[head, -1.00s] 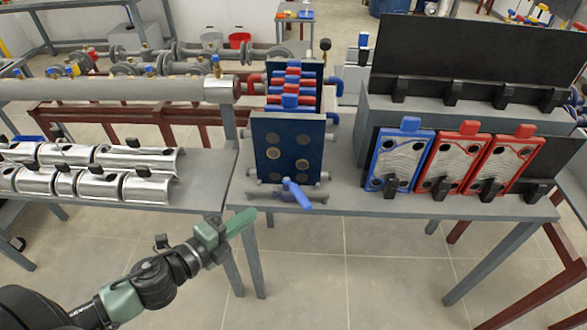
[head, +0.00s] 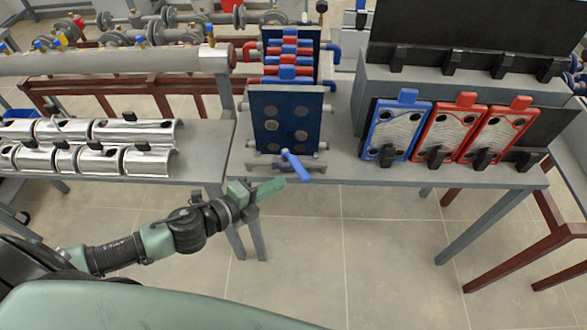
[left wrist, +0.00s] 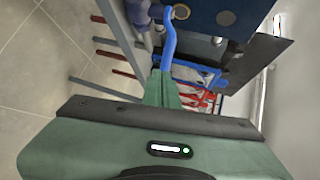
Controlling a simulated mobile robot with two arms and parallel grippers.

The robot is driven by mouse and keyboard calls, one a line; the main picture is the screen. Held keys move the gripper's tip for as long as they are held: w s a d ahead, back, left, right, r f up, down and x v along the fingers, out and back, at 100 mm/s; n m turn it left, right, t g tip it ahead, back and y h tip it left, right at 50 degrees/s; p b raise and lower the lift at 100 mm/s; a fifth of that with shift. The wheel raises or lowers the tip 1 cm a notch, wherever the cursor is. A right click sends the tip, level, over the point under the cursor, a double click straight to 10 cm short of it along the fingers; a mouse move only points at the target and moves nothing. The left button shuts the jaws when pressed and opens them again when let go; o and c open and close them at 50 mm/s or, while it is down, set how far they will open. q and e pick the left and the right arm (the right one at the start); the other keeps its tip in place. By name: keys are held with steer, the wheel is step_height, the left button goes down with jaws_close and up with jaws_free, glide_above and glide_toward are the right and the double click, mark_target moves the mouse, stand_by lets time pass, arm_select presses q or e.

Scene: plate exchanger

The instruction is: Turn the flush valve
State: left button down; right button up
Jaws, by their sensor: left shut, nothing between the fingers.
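The flush valve's blue handle (head: 295,164) sits at the front foot of the dark blue plate exchanger (head: 287,120), near the table's front edge. My left gripper (head: 281,187) is shut and empty, just below and in front of the handle in the head view. In the left wrist view the shut green fingers (left wrist: 162,90) point at the blue handle (left wrist: 168,45), which appears right at their tips. I cannot tell whether they touch. My right gripper is not in view.
Blue and red plates (head: 397,130) lean in a rack on the right of the grey table (head: 345,172). Silver half-shells (head: 135,132) lie on the left bench. A grey pipe (head: 120,62) runs behind them. The floor in front is clear.

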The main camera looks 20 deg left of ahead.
mark_target(297, 171)
arm_select(q)
steer(key=p+x, duration=0.1)
steer(key=x, duration=0.1)
steer(key=r+p+x, duration=0.1)
steer(key=x, duration=0.2)
steer(key=shift+w, duration=0.15)
steer(key=shift+w+d, duration=0.25)
steer(key=shift+w, duration=0.15)
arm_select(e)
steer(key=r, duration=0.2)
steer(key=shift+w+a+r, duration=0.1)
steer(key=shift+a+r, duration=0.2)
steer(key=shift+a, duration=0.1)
arm_select(q)
steer(key=shift+w, duration=0.15)
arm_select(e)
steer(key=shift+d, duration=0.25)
